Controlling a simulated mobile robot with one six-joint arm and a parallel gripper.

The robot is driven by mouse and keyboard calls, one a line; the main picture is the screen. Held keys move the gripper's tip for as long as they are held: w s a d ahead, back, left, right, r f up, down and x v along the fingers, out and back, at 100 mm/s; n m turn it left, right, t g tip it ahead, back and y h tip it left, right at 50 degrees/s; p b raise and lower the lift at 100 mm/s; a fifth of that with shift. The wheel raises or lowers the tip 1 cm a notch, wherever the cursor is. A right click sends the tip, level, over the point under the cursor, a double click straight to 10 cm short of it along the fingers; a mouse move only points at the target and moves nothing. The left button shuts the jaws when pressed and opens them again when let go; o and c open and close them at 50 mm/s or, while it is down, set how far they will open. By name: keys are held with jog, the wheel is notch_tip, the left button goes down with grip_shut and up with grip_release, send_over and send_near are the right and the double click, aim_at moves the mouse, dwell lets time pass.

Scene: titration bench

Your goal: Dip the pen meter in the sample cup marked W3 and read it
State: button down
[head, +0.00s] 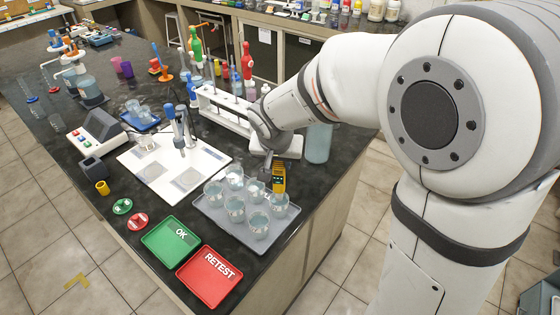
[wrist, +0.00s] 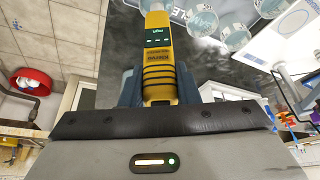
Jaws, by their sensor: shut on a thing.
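The yellow pen meter (head: 279,178) hangs upright from my gripper (head: 272,157), over the right side of the grey tray (head: 222,222). In the wrist view, my gripper (wrist: 158,90) is shut on the meter (wrist: 158,50), its small dark display facing the camera. Several clear sample cups of pale liquid stand in two rows on the tray. The meter's lower end meets the rim of the right-hand cup (head: 279,206) in the head view; I cannot tell whether it is inside or behind. Cup marks (wrist: 203,22) are too small to read surely, so W3 is not identified.
A green OK tray (head: 165,250) and a red RETEST tray (head: 203,288) lie at the bench's front edge. A white board with a burette stand (head: 182,140) is left of the cups. A white rack (head: 222,118) stands behind. A yellow holder (head: 102,187) is at left.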

aim_at(279, 174)
jog(key=shift+f+b, duration=2.25)
jog(key=shift+f, duration=0.05)
dwell(2.0)
jog(key=shift+r, duration=0.15)
jog(key=shift+r+p, duration=1.6)
jog(key=shift+r, duration=1.4)
jog(key=shift+r+p, duration=1)
jog(key=shift+r, duration=0.8)
